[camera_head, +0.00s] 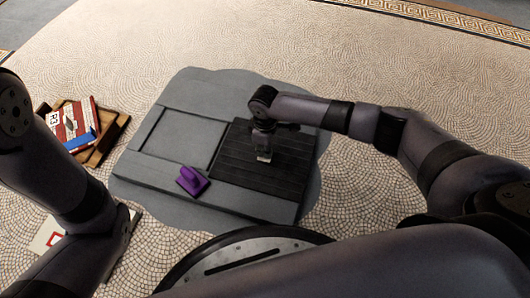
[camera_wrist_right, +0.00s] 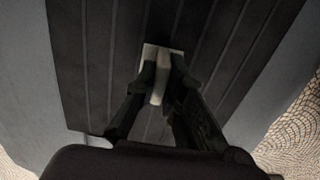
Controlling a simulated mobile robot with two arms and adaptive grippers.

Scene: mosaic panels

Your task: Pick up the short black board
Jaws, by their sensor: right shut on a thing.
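The short black board (camera_head: 285,178) is a dark, grooved panel at the right of a grey framed panel. It appears to lie flat there. A small pale metal handle (camera_wrist_right: 150,52) stands on the board in the right wrist view. My right gripper (camera_head: 263,150) comes down over the board and is shut on this handle, with its fingers on both sides of it. The wrist view shows the board (camera_wrist_right: 100,60) filling the area under the fingers. My left arm comes in from the left, and its gripper is not in view.
A purple block with a grip (camera_head: 192,182) lies on the grey panel (camera_head: 140,165), left of the board. A wooden crate (camera_head: 112,135) with red-and-white and blue items stands at the left. A grey mat (camera_head: 215,80) lies under the panel. Mosaic floor beyond is clear.

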